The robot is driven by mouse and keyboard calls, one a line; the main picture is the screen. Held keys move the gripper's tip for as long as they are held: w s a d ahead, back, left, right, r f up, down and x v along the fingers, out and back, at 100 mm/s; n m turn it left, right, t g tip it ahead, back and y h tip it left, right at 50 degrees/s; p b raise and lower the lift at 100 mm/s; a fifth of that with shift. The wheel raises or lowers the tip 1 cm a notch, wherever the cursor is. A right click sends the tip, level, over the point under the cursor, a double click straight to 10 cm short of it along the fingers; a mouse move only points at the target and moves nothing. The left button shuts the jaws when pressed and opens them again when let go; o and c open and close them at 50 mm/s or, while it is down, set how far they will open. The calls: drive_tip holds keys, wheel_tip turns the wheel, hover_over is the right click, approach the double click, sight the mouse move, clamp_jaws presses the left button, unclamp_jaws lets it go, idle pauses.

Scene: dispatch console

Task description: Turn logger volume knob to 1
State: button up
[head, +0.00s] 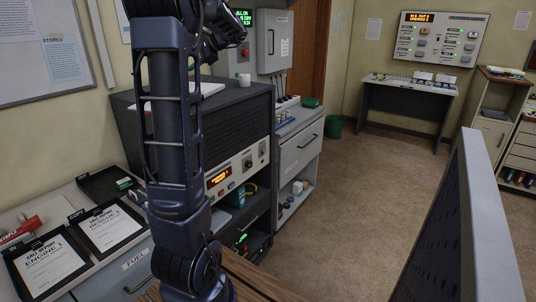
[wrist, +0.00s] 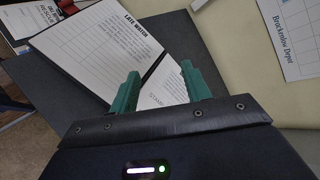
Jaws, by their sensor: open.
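A dark cabinet (head: 190,123) with a pale front panel stands left of centre in the head view, and may be the logger. The panel carries an amber display (head: 218,178) and dark round knobs, one (head: 248,162) near its right end. The labels are too small to read, so I cannot tell which knob is the volume knob or its setting. My arm covers the panel's left part. My gripper (wrist: 160,90) is open and empty, its two green fingers apart over papers in the wrist view. No knob shows there.
In the wrist view a sheet headed "LATE WATCH" (wrist: 115,40) lies beyond the fingers. In the head view clipboards (head: 105,228) lie on the left counter, and a grey panel (head: 462,225) stands at the right. The brown floor (head: 385,190) between is clear.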

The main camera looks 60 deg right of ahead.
drive_tip(key=s+d+f+m+t+h, duration=0.1)
drive_tip(key=s+d+m+t+h, duration=0.3)
drive_tip(key=s+d, duration=1)
drive_tip(key=s+d+m+t+h, duration=0.25)
drive_tip(key=s+d+m, duration=0.35)
drive_tip(key=s+d, duration=0.85)
approach(265, 151)
drive_tip(key=shift+t+y, duration=0.25)
drive_tip(key=shift+t, duration=0.2)
drive_tip(key=w, duration=0.5)
drive_tip(key=w+d+f, duration=0.1)
drive_tip(key=w, duration=0.2)
drive_tip(key=shift+c, duration=0.5)
drive_tip(key=c, duration=0.9)
